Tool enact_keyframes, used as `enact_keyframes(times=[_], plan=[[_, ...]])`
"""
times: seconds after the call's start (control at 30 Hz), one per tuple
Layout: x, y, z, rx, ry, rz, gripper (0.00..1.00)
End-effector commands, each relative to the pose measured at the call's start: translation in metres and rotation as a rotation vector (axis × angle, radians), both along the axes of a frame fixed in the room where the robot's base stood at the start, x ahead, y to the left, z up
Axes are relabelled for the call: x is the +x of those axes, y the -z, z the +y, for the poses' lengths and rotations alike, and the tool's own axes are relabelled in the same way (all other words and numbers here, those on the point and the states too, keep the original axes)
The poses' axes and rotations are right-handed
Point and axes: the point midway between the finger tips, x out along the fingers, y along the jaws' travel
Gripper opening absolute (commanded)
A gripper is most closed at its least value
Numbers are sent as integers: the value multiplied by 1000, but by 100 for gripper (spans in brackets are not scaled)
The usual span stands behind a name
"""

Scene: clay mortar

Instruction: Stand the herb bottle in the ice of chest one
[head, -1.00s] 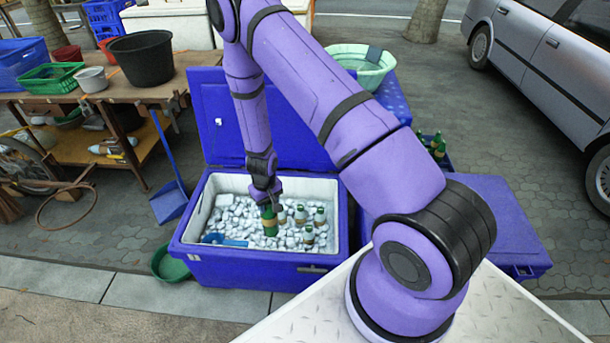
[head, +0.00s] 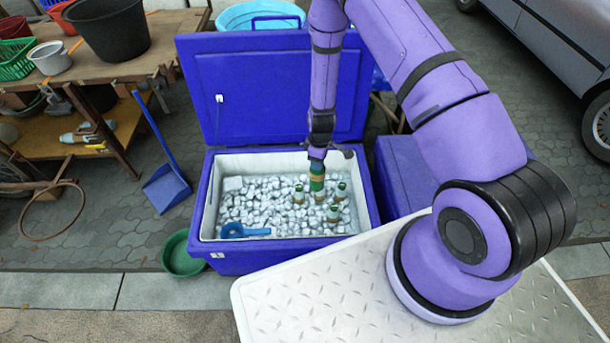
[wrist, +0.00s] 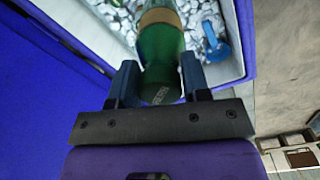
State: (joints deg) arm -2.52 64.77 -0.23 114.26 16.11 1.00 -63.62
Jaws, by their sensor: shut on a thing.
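My gripper (head: 318,157) is shut on a green bottle with a tan label band (head: 317,176), held upright over the back right part of the open blue ice chest (head: 290,246). In the wrist view the two fingers of my gripper (wrist: 158,78) flank the bottle (wrist: 160,48). Loose ice (head: 262,203) fills the chest's white inside. I cannot tell whether the bottle's base touches the ice. Other green-topped bottles, one at the left (head: 298,193), one at the right (head: 340,191) and one in front (head: 333,212), stand in the ice close by.
A blue scoop (head: 243,231) lies at the chest's front left. The raised lid (head: 265,90) stands behind the opening. A second blue chest (head: 405,178), shut, is to the right. A green basin (head: 182,254) and a blue dustpan (head: 166,188) are at the left.

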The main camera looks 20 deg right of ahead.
Motion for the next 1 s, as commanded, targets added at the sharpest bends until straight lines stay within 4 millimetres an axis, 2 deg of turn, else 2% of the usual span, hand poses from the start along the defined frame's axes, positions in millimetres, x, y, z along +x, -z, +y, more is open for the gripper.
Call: enact_keyframes(times=[0.4,0.6,0.8,1.0], plan=[[5,50,30,0,-907,0,19],[5,67,43,-1,-1242,-1,19],[5,76,49,-1,-1400,0,20],[4,85,50,-1,-1419,0,20]])
